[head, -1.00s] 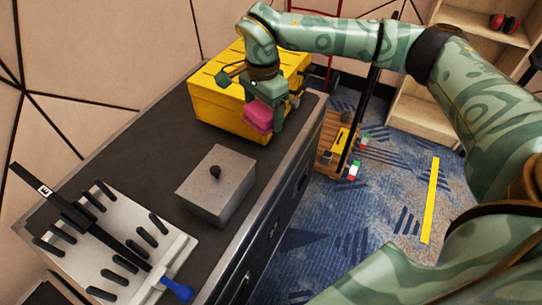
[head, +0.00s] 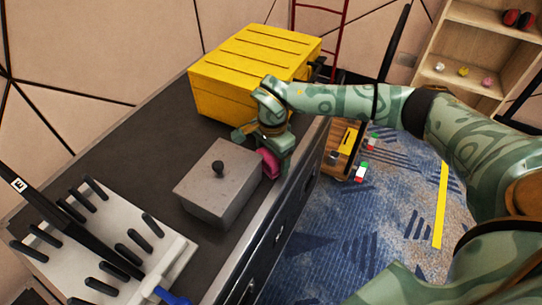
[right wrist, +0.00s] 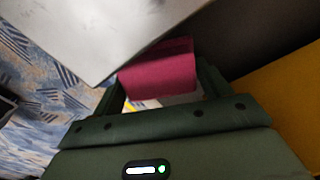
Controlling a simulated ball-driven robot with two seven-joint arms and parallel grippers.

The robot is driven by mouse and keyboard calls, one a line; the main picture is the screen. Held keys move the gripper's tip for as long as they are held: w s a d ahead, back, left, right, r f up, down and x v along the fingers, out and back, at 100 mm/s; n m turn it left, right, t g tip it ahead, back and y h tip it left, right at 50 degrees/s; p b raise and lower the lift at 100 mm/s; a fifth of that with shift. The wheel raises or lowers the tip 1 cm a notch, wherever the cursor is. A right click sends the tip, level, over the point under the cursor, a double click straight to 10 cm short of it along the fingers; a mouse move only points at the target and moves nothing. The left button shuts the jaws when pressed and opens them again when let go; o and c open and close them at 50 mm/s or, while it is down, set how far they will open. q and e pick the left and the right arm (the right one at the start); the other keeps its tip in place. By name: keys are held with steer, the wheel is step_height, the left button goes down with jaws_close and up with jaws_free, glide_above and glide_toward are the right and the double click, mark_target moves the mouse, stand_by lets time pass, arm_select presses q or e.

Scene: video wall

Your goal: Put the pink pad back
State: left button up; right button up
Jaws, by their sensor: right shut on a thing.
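The pink pad (head: 268,163) is held in my right gripper (head: 274,165), beside the right side of a grey lidded box with a black knob (head: 217,185). In the right wrist view the pad (right wrist: 158,70) sits between the fingers, and the pale surface of the grey box (right wrist: 95,30) is close to it. I cannot tell whether pad and box touch. My left gripper is not in view.
A yellow case (head: 250,65) stands behind the gripper on the dark worktop (head: 140,135). A white rack with black pegs (head: 75,240) and a blue-handled tool (head: 165,297) lies at the front left. The worktop's edge runs just right of the gripper, with blue carpet below.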

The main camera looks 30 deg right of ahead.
steer(key=shift+r, duration=0.2)
steer(key=shift+f, duration=0.1)
steer(key=shift+f, duration=0.1)
steer(key=o, duration=1)
steer(key=shift+c, duration=0.2)
arm_select(q)
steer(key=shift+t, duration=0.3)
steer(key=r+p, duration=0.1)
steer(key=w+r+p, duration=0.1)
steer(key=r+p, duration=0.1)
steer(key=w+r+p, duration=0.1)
steer(key=p, duration=0.1)
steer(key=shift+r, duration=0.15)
arm_select(e)
step_height(320, 180, up, 12)
steer(key=shift+r, duration=0.2)
